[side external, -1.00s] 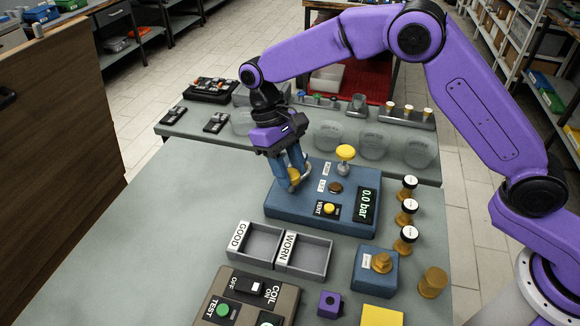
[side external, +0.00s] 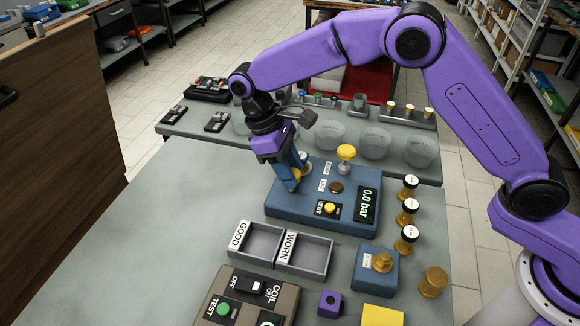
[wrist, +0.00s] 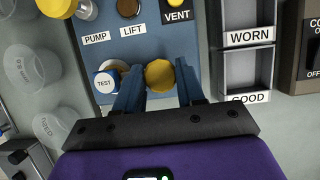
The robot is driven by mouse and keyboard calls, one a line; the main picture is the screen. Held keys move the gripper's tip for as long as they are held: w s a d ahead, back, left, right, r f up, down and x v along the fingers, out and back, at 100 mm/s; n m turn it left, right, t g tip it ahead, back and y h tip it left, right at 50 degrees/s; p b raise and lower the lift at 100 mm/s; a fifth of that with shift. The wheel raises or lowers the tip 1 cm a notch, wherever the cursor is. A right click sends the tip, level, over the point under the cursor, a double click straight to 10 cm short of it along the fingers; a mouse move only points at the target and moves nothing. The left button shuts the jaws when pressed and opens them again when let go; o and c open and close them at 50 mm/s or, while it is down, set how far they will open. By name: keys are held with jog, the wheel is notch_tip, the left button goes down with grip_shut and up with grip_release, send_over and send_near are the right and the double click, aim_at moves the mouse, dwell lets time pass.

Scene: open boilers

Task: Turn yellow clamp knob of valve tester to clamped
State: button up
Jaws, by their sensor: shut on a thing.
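The valve tester (side external: 282,207) is a blue box with a display reading 0.0 bar. The yellow clamp knob (wrist: 160,75) is between the two blue fingers of my gripper (wrist: 159,85) in the wrist view. My gripper (side external: 291,182) is shut on this knob at the left end of the tester in the side external view, where the fingers hide most of the knob. A white-capped part marked TEST (wrist: 106,81) sits right beside the left finger in the wrist view. No clamped or unclamped marking is legible near the knob.
A tall yellow pump knob (side external: 346,152), a brown LIFT knob (side external: 336,187) and a yellow VENT button (side external: 329,208) are on the tester. GOOD and WORN trays (side external: 303,257) stand in front. White-capped valves (side external: 406,206) line the right. Clear cups (side external: 374,146) stand behind.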

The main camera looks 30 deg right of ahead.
jog(key=o, duration=1)
jog(key=shift+o, duration=0.2)
jog(key=v, duration=1.2)
jog(key=shift+d, duration=0.1)
jog(key=shift+r, duration=0.1)
